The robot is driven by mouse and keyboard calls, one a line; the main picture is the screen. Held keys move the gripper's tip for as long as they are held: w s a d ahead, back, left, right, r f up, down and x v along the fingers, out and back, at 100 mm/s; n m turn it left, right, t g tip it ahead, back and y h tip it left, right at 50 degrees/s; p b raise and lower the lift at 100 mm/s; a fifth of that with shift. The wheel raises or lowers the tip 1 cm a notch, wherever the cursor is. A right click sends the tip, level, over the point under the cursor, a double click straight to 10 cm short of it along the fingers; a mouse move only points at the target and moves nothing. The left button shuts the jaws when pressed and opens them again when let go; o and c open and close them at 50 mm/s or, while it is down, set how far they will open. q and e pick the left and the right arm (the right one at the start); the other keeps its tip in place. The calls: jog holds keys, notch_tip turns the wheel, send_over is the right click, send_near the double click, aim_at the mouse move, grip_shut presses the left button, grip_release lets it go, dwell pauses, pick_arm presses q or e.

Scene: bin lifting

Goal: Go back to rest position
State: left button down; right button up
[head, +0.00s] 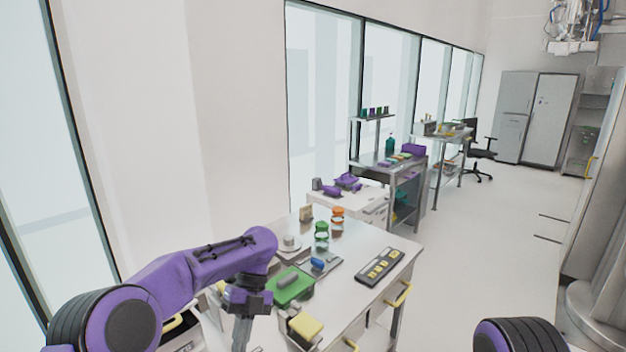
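My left arm, purple and black, reaches in from the left and bends downward over the near left side of the white worktable (352,252). My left gripper (241,335) points down at its end, at the bottom of the head view. Its fingers are small and look close together, and I cannot tell whether they are open or hold anything. Only a rounded purple and black part of my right arm shows at the bottom right. My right gripper is out of view.
The table carries a green tray (291,287), a yellow-topped block (305,325), a dark panel (381,268), and green (321,236) and orange (337,221) jars. More benches, a chair (479,150) and grey cabinets (537,115) stand behind. Floor on the right is clear.

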pick_arm(q)
jog(key=s+d+f+n+t+h, duration=0.1)
jog(key=s+f+n+h, duration=0.1)
jog(key=s+f+n, duration=0.5)
jog(key=s+d+f+n+t+h, duration=0.1)
jog(key=s+f+n, duration=0.1)
jog(key=f+n, duration=0.65)
jog(key=s+d+f+n+t+h, duration=0.15)
jog(key=s+f+n, duration=0.25)
jog(key=f, duration=0.7)
jog(key=s+a+f+n+t+y, duration=0.1)
jog(key=s+a+f+n+t, duration=0.2)
jog(key=s+a+f+n, duration=0.35)
jog(key=s+a+r+n+t+y, duration=0.45)
jog(key=s+a+n, duration=0.45)
jog(key=s+a, duration=0.25)
notch_tip(320, 180, down, 12)
jog(key=s+n+b, duration=0.1)
jog(key=b, duration=1.2)
jog(key=shift+a+r+g, duration=0.2)
jog(key=shift+a+g, duration=0.1)
jog(key=shift+a, duration=0.15)
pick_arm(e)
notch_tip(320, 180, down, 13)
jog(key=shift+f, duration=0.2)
